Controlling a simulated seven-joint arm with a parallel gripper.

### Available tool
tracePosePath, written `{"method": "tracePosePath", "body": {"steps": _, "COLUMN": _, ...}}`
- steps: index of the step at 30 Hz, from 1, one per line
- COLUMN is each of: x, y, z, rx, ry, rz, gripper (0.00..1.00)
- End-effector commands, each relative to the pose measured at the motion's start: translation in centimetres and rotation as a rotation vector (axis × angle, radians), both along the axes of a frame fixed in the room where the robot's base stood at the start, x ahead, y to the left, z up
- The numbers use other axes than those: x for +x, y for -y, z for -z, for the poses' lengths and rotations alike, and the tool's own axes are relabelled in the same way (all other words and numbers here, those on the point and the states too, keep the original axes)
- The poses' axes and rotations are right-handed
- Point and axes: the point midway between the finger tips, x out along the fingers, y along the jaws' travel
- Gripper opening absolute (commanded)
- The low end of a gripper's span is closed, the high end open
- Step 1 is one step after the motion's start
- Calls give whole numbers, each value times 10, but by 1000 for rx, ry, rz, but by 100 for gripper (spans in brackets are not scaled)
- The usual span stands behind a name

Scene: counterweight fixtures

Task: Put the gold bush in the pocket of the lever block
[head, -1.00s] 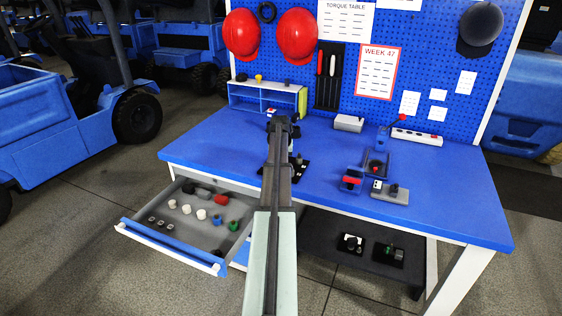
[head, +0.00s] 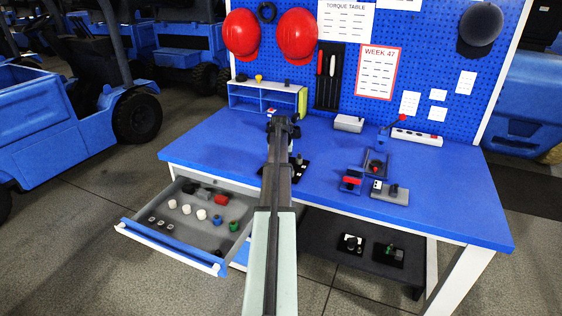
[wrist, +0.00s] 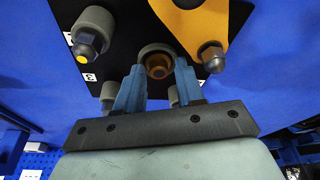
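The gold bush (wrist: 157,66) shows in the wrist view as a round orange-brown piece with a dark centre, inside a pale grey round collar (wrist: 154,49) on the lever block's black plate (wrist: 122,52). My gripper (wrist: 159,72) has its blue fingers on either side of the bush, with a thin gap seeming to show beside it. How deep the bush sits is unclear. A flat orange lever (wrist: 190,22) and dome nuts (wrist: 88,39) are on the same block. In the head view my arm covers most of the lever block (head: 299,168).
An open drawer (head: 180,240) at left holds several white, blue, green, red and black parts. A small shelf (head: 265,98) is behind.

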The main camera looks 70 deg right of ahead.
Motion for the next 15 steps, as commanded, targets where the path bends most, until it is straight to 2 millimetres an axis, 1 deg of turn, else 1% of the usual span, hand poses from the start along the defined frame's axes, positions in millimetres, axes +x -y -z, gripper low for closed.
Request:
{"method": "tracePosePath", "body": {"steps": 2, "x": -4, "y": -5, "z": -9, "rx": 6, "ry": -8, "rz": 1, "gripper": 57}}
{"method": "tracePosePath", "body": {"steps": 9, "x": -7, "y": -16, "z": -56, "rx": 0, "ry": -5, "rz": 0, "gripper": 57}}
{"method": "tracePosePath", "body": {"steps": 15, "x": -10, "y": -24, "z": -89, "rx": -2, "ry": -4, "rz": 0, "gripper": 57}}
